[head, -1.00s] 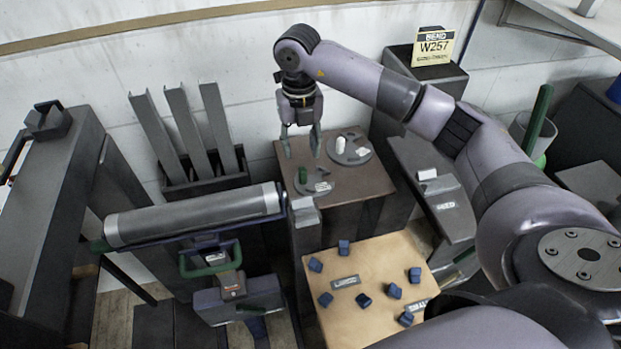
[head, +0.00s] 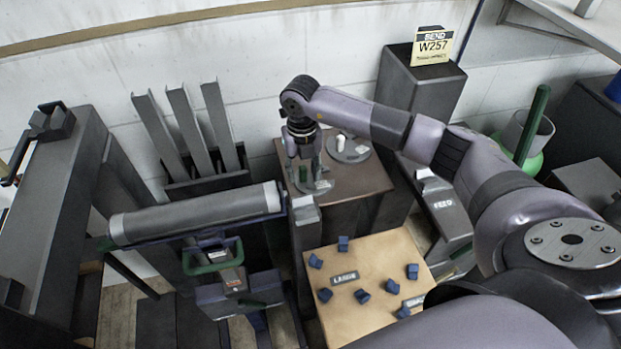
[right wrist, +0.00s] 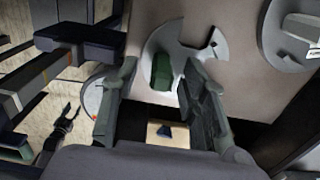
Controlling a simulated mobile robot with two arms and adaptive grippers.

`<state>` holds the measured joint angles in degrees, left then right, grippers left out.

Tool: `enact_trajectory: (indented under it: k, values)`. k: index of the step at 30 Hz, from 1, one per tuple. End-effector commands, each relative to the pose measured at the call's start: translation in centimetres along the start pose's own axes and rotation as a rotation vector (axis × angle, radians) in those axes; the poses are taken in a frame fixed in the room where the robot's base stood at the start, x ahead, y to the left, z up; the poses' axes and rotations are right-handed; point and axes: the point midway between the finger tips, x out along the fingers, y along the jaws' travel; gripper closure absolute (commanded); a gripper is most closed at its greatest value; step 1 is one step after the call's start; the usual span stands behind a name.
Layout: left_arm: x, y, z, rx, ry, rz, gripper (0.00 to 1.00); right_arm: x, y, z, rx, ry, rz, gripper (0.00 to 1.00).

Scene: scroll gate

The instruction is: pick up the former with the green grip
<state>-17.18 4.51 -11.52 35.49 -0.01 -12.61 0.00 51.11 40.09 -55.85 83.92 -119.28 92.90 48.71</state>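The former with the green grip (head: 319,186) is a flat grey disc near the left side of the brown stand, with an upright green cylinder on it. My right gripper (head: 303,172) points down over it. In the right wrist view the green grip (right wrist: 161,72) appears between the two parted fingers (right wrist: 161,85), with gaps on both sides. A second former with a white grip (head: 349,151) sits behind and to the right. A small dark claw shape (right wrist: 66,118) at the left of the wrist view looks like my left gripper, too unclear to read.
A roller (head: 195,213) stands left of the brown stand (head: 372,187). Nearer is a wooden table (head: 375,322) with several blue blocks and a LARGE label (head: 345,278). A FEED unit (head: 447,208) stands to the right, and a W257 sign (head: 433,46) stands behind.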

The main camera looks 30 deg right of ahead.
Motion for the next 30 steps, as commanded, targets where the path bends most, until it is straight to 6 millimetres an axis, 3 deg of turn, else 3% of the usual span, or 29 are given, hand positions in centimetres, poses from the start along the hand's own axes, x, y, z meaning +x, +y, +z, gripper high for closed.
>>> enact_trajectory:
  k: [19,30]
  values:
    - [0.01,0.0,0.05,0.0,-0.001,0.0,0.6,-0.06,-0.01,0.01,0.0,0.0,0.0,1.0]
    - [0.0,-0.04,0.03,-0.001,0.0,-0.001,0.6,-0.07,-0.02,0.02,0.0,0.0,0.0,1.0]
